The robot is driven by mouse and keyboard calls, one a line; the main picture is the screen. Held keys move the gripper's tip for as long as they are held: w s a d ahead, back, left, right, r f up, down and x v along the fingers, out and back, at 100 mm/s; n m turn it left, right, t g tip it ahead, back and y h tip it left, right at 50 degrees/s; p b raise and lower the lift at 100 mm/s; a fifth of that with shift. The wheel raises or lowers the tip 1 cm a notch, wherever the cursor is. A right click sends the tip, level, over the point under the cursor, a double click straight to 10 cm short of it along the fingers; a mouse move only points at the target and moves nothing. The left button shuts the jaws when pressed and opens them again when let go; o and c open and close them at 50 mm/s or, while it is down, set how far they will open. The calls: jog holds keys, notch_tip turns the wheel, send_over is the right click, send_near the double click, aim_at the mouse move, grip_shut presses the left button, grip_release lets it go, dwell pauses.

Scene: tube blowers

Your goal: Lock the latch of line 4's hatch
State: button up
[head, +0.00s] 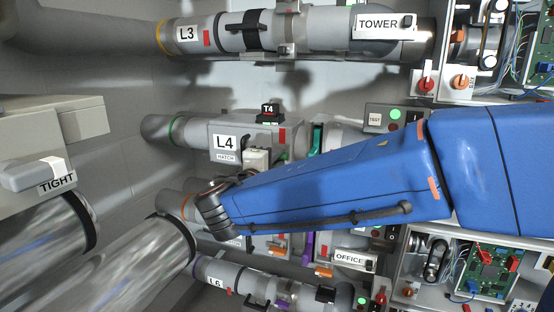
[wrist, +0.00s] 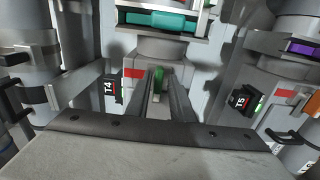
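Line 4's tube carries the label L4 (head: 225,142) with a HATCH tag (head: 227,157) below it. A red patch (head: 282,135) marks the hatch's right end, and a red patch also shows in the wrist view (wrist: 135,73). My gripper (wrist: 159,80) is at line 4, its two dark fingers a narrow gap apart. A small green part (wrist: 158,74) shows between the fingertips; I cannot tell whether they touch it or whether it is the latch. In the head view my blue arm and dark wrist cover the area below the hatch.
A black T4 box (head: 269,113) stands above line 4; T5 (wrist: 241,99) is at the right in the wrist view. A teal lever (head: 317,138) sits right of the hatch. Line 3 (head: 187,34) runs above and line 6 (head: 215,282) below.

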jog(key=shift+o, duration=0.2)
jog(key=v, duration=1.7)
jog(key=shift+s, duration=0.15)
jog(key=w+d+f+m+g+h, duration=0.15)
jog(key=d+f+g, duration=0.3)
jog(key=d, duration=0.75)
jog(key=d+f+m+g, duration=0.35)
jog(key=d+f, duration=0.25)
jog(key=d, duration=0.6)
jog(key=s+d+f+m+g+y, duration=0.4)
jog(key=s+d+f+m+y, duration=0.3)
jog(key=s+d+f, duration=0.4)
jog(key=shift+s+d+f+m+y, duration=0.15)
jog(key=shift+s+f+m+y, duration=0.3)
jog(key=shift+s+m, duration=0.85)
